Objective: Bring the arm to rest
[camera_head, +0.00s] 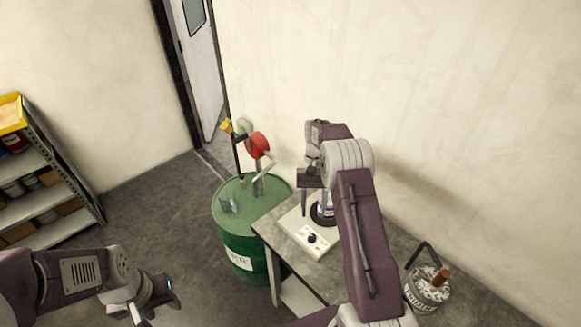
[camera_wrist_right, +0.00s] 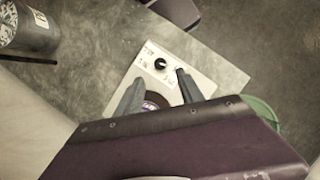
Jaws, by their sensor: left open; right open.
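My right arm reaches over the small table (camera_head: 268,228) in the head view. Its gripper (camera_head: 314,212) is open above a white hotplate-like unit (camera_head: 312,238) with a black knob. A dark round plate with a small container (camera_head: 327,207) on it is partly hidden behind the gripper and arm. In the right wrist view the two fingers (camera_wrist_right: 158,92) are apart, with the round container top (camera_wrist_right: 154,99) visible between and below them. I cannot tell whether they touch it. My left gripper (camera_head: 142,312) is open, low at the bottom left over the floor, with nothing seen in it.
A green drum (camera_head: 240,245) with a red-and-yellow pump stands left of the table. A can with a brush-like handle (camera_head: 428,288) stands at the table's right; it also shows in the wrist view (camera_wrist_right: 30,28). Shelving (camera_head: 45,205) is far left; the wall is close behind.

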